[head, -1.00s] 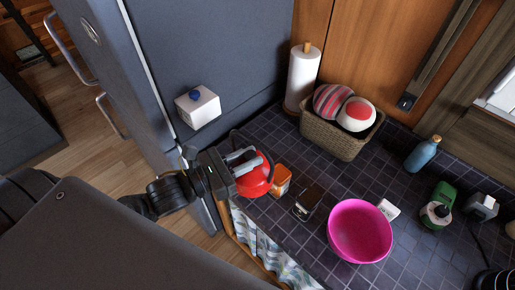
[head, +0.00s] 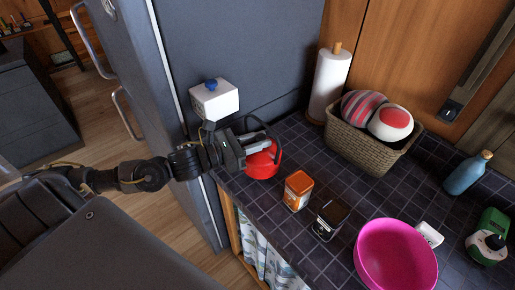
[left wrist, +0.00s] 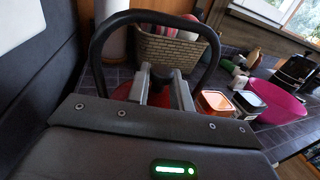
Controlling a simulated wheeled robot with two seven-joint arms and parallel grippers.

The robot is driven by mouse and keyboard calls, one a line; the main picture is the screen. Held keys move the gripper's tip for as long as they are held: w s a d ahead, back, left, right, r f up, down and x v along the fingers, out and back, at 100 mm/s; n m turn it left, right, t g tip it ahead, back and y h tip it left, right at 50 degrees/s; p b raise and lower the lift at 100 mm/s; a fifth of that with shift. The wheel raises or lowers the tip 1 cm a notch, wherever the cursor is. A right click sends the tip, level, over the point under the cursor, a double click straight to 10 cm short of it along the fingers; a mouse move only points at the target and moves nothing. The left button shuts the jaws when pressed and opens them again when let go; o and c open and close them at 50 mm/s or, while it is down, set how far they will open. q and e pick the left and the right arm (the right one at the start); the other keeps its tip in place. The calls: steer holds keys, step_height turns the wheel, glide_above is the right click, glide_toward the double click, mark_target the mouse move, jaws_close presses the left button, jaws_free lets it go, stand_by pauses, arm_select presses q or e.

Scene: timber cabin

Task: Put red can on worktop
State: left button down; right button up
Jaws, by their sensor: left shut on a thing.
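The red can (head: 262,164) is a rounded red vessel with a black arched handle. It is at the left end of the dark tiled worktop (head: 282,236), close to the fridge side. My left gripper (head: 256,143) is shut on it from the left. In the left wrist view, the fingers (left wrist: 158,88) close on a dark knob under the arched handle (left wrist: 158,16), and part of the red body (left wrist: 128,90) shows behind them. The can's base is hidden, so I cannot tell whether it touches the worktop. My right gripper is out of view.
An orange tin (head: 298,190) and a dark-lidded jar (head: 330,219) stand right of the can, then a pink bowl (head: 396,257). Behind are a paper towel roll (head: 329,86) and a wicker basket (head: 366,150). A white box (head: 214,100) is by the fridge (head: 245,45).

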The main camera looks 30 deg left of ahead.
mark_target(274, 141)
arm_select(q)
steer(key=shift+w+f, duration=0.1)
steer(key=shift+w, duration=0.05)
steer(key=f, duration=0.1)
steer(key=f+p, duration=0.1)
steer(key=shift+w+a+f+p, duration=0.2)
steer(key=shift+f+p, duration=0.1)
steer(key=shift+f, duration=0.45)
steer(key=shift+s, duration=0.1)
steer(key=shift+f, duration=0.2)
steer(key=c, duration=1.2)
jaws_free()
steer(key=shift+c, duration=0.2)
steer(key=shift+r, duration=0.1)
